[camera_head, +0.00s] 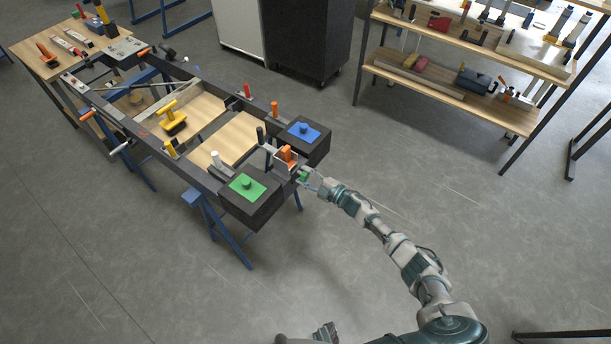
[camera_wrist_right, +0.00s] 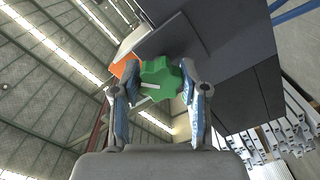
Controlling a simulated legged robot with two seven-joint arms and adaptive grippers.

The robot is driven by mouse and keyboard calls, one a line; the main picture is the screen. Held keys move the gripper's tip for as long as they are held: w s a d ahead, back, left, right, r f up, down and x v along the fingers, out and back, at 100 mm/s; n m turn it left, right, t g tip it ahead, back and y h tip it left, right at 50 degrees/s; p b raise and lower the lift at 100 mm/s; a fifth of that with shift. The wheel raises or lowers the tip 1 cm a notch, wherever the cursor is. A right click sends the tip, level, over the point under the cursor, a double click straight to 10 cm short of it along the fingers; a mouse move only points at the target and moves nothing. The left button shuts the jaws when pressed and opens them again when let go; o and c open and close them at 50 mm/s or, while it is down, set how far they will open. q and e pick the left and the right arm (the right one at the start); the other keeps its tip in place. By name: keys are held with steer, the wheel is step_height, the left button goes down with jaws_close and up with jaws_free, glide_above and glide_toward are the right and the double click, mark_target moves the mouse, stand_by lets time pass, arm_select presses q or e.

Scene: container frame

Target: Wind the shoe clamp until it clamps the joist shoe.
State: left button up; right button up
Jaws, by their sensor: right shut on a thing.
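A green star-shaped knob (camera_wrist_right: 161,80) with a white mark fills the middle of the right wrist view. It is the handle of the shoe clamp and shows small in the head view (camera_head: 303,176). My right gripper (camera_head: 309,180) is shut on this knob, with one finger on each side in the wrist view (camera_wrist_right: 160,88). An orange part (camera_head: 286,154) stands just beyond the knob, at the end of the dark frame between two black blocks; the joist shoe cannot be clearly made out there. The gap at the clamp's jaw is too small to judge.
The black blocks carry a green plate (camera_head: 247,187) and a blue plate (camera_head: 304,131), close on either side of the clamp. The dark frame (camera_head: 166,158) rests on blue trestles. A wooden shelf (camera_head: 455,97) stands at the right. The floor (camera_head: 420,180) right of the frame is clear.

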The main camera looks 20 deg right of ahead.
steer(key=shift+d+f+m, duration=0.15)
steer(key=shift+d+m, duration=0.05)
steer(key=shift+m, duration=0.6)
steer(key=shift+f, duration=0.1)
steer(key=o, duration=1.1)
steer(key=shift+w+f, duration=0.1)
steer(key=shift+w, duration=0.05)
steer(key=shift+o, duration=0.2)
steer(key=shift+d, duration=0.1)
steer(key=v, duration=1.2)
